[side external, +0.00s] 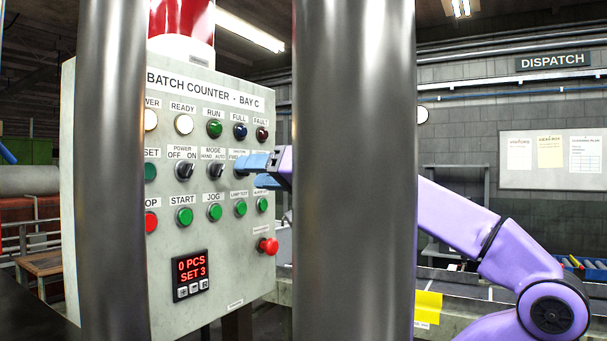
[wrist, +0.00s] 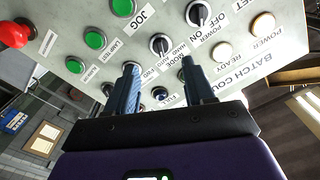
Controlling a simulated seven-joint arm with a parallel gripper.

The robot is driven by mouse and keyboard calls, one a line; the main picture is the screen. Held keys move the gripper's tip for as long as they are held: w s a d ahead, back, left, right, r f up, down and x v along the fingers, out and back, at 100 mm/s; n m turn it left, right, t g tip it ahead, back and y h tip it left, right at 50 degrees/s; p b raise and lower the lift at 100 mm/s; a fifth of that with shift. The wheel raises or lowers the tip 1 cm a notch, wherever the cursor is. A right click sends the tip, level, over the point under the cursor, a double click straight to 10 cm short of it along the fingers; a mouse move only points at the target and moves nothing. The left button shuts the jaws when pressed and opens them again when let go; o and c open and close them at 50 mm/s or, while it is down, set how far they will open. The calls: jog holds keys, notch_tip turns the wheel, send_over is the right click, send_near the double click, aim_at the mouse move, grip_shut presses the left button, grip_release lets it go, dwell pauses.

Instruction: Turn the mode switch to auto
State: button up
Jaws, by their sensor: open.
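The mode switch (side external: 216,170) is a black rotary knob under a "MODE HAND AUTO" label on the grey control panel (side external: 228,285). In the wrist view the mode switch (wrist: 160,44) shows just beyond the fingertips, between their lines. Which position its pointer marks is too small to tell for sure. My gripper (side external: 254,171) is open, with blue fingers facing the panel, right of the mode switch in the side view. In the wrist view my gripper (wrist: 158,66) has nothing between its fingers. The third selector is mostly hidden behind a finger.
The power switch (side external: 184,171) sits left of the mode switch. Lamps lie above, green buttons such as jog (side external: 215,212) below. A red mushroom button (side external: 268,246) juts from the panel's lower right. Two metal posts (side external: 352,200) stand in front and block parts of the side view.

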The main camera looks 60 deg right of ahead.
jog(key=s, duration=0.9)
jog(key=shift+s, duration=0.25)
jog(key=w+a+f+n+g+y, duration=0.3)
jog(key=f+n+g, duration=0.15)
jog(key=f, duration=0.65)
jog(key=w+a+f+n+g+y, duration=0.2)
jog(key=w+f+n+g, duration=0.15)
jog(key=f+g, duration=0.45)
jog(key=s+f+n+g+h, duration=0.2)
jog(key=s+f+n, duration=0.3)
jog(key=s+f, duration=0.4)
jog(key=s+d+f+n+g+h, duration=0.1)
jog(key=s+f+n, duration=0.4)
jog(key=s+f, duration=0.5)
jog(key=shift+d+f+n+g+h, duration=0.35)
jog(key=shift+f+g+h, duration=0.65)
jog(key=shift+f, duration=0.9)
jog(key=shift+a, duration=0.1)
